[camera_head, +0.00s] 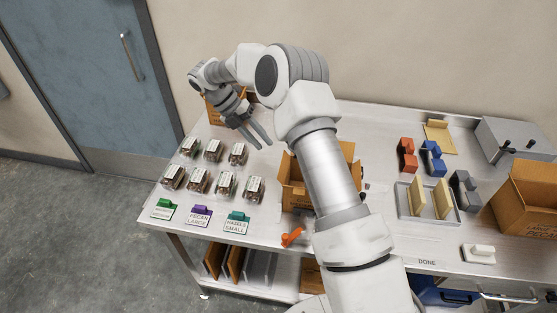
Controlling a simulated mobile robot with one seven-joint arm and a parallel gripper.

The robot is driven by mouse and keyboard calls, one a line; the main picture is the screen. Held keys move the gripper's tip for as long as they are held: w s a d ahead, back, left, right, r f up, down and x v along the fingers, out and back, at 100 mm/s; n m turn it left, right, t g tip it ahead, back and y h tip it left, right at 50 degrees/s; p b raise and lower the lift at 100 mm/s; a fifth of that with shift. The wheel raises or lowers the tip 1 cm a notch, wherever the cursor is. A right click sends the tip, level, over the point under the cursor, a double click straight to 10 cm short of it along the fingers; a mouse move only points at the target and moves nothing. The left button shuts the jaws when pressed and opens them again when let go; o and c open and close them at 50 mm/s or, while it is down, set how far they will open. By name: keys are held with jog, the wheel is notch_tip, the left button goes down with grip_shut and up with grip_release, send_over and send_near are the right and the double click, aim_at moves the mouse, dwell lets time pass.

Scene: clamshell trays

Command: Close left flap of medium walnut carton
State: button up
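My gripper (258,137) is over the back left of the table, its two grey fingers apart with nothing seen between them. A brown open carton (292,196) stands mid-table, with raised flaps, partly hidden behind my arm. Another brown carton (215,115) stands at the back left, just behind my gripper and mostly covered by it. A third, larger open carton (524,214) stands at the right edge. I cannot read which one is the medium walnut carton, and the state of its left flap is unclear.
Several clear clamshell trays (197,181) stand in rows at the left, behind green (163,208), purple (199,215) and teal (236,222) label signs. An orange tool (292,237) lies at the front edge. A grey tray (410,211) and coloured blocks stand at the right.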

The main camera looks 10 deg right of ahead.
aim_at(284, 167)
jog(key=p+x, duration=0.1)
jog(key=x, duration=0.8)
jog(key=shift+f, duration=0.15)
jog(key=shift+d, duration=0.1)
grip_shut()
jog(key=shift+w, duration=0.1)
dwell(0.8)
